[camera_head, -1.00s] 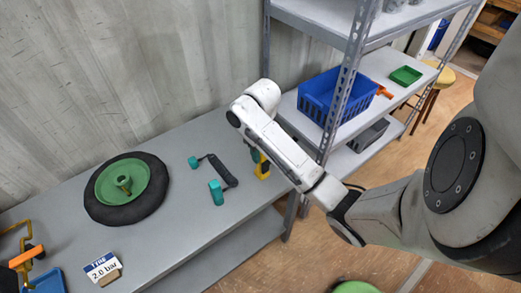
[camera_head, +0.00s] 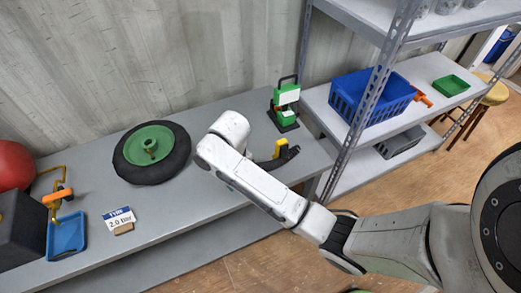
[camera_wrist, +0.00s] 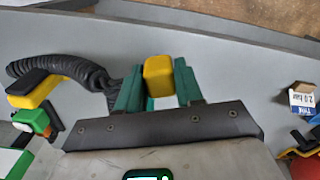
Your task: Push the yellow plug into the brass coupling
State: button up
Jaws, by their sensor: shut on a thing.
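In the wrist view my gripper (camera_wrist: 157,82) is shut, its two teal fingers on either side of a blocky yellow plug (camera_wrist: 158,70). A black coiled hose (camera_wrist: 75,68) runs left from beside the fingers to a yellow and black handle (camera_wrist: 38,92). In the head view my arm hides the gripper and the held plug; the yellow part of the handle (camera_head: 280,148) and some hose show behind the arm. A brass-coloured pipe (camera_head: 52,170) stands at the bench's left, beside an orange lever (camera_head: 57,196). I cannot make out the coupling's mouth.
A tyre on a green rim (camera_head: 150,153) lies on the grey bench (camera_head: 185,195). A tyre card (camera_head: 119,217), a blue tray (camera_head: 66,236), a dark box (camera_head: 22,230) and a red tank (camera_head: 12,165) are left. A green device (camera_head: 285,105) and shelving stand right.

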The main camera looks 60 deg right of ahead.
jog(key=a+f+n+b, duration=0.2)
jog(key=a+f+b, duration=0.3)
jog(key=a+f, duration=0.3)
jog(key=a, duration=0.4)
jog(key=shift+w+a+f, duration=0.2)
jog(key=shift+w+a, duration=0.2)
